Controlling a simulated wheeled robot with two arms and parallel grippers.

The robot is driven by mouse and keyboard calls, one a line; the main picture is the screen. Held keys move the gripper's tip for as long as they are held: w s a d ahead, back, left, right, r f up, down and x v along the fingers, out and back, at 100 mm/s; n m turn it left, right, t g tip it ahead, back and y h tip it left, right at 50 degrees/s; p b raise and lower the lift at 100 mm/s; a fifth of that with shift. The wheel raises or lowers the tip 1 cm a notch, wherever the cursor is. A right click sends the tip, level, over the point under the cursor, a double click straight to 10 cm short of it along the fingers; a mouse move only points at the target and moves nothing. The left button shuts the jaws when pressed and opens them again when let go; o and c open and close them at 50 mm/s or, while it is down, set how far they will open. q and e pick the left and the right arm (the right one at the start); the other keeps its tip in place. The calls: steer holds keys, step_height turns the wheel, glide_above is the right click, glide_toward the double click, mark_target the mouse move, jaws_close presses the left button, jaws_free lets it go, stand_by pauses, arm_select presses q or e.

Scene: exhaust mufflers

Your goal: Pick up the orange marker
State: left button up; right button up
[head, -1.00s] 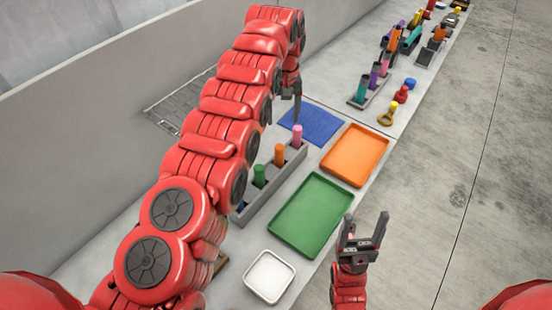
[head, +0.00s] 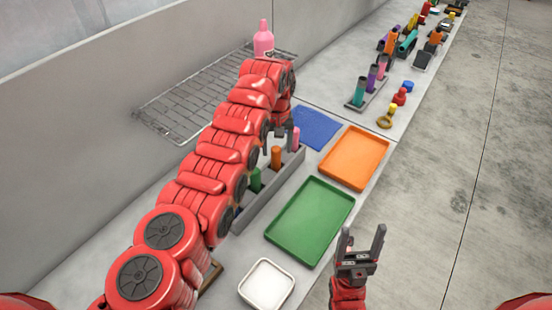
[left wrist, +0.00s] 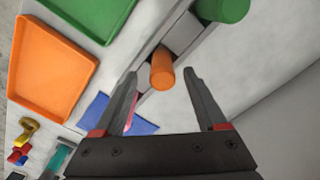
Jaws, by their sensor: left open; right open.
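The orange marker (head: 276,157) stands upright in a grey slotted holder (head: 262,205), between a green marker (head: 255,180) and a pink marker (head: 295,139). My left gripper (head: 280,130) is open and close to the orange marker. In the left wrist view the orange marker (left wrist: 161,72) lies ahead between the open fingertips (left wrist: 160,75), not gripped. The pink marker is partly hidden behind one finger there. My right gripper (head: 361,240) is open and empty, over the floor beside the table edge.
A green tray (head: 310,221), an orange tray (head: 354,158), a white dish (head: 266,284) and a blue mat (head: 315,126) lie near the holder. A wire rack (head: 180,110) and a pink bottle (head: 263,38) are behind my left arm. Another holder (head: 368,97) stands farther back.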

mark_target(276, 165)
arm_select(q)
steer(key=f, duration=0.2)
steer(key=shift+s+a+f, duration=0.1)
steer(key=shift+a+f, duration=0.1)
steer(key=shift+f, duration=0.4)
jaws_close()
